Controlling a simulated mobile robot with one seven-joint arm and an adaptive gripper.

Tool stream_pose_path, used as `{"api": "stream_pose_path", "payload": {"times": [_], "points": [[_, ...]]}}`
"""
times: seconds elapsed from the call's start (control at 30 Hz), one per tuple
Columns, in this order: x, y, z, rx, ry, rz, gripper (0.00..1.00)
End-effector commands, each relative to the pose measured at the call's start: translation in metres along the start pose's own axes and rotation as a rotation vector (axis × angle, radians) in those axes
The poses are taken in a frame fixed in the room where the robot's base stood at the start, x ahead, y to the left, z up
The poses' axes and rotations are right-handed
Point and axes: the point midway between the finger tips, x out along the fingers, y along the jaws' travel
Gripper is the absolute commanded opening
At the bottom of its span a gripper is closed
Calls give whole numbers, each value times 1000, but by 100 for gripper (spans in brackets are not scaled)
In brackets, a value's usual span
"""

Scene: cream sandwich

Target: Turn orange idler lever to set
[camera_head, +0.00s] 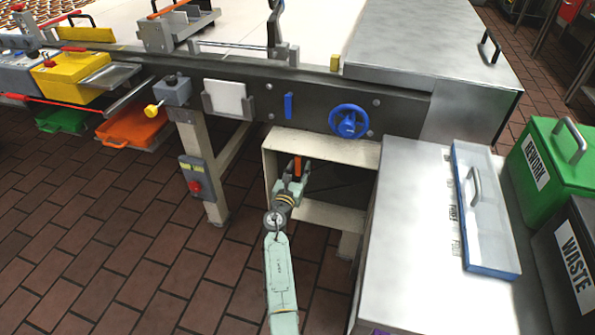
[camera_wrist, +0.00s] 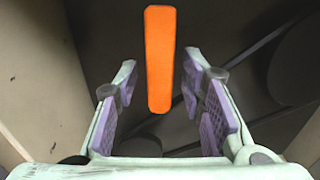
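The orange idler lever (camera_wrist: 160,60) is a plain upright bar in the wrist view, standing between the two open fingers of my gripper (camera_wrist: 160,105). Gaps show on both sides of it, so the fingers do not appear to touch it. In the head view the orange lever (camera_head: 297,166) shows small inside the cream open box under the machine. My gripper (camera_head: 291,182) reaches into that box, just below and around the lever. The lever's pivot and any set mark cannot be made out.
The cream box (camera_head: 325,147) has close side walls and a lower shelf. A blue handwheel (camera_head: 348,121) and a blue lever (camera_head: 288,106) are on the dark rail above. A steel counter (camera_head: 425,230) stands close on the right. Brick floor lies open at left.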

Motion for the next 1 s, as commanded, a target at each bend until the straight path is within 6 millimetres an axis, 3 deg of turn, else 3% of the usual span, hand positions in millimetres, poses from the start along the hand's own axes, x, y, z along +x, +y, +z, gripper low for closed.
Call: {"api": "stream_pose_path", "payload": {"times": [0.17, 0.6, 0.8, 1.0], "points": [[-15, 1, -1, -1, 0, 2, 37], [-102, 0, -1, 0, 1, 2, 37], [-119, 0, 0, 0, 1, 1, 37], [-120, 0, 0, 0, 0, 0, 37]]}}
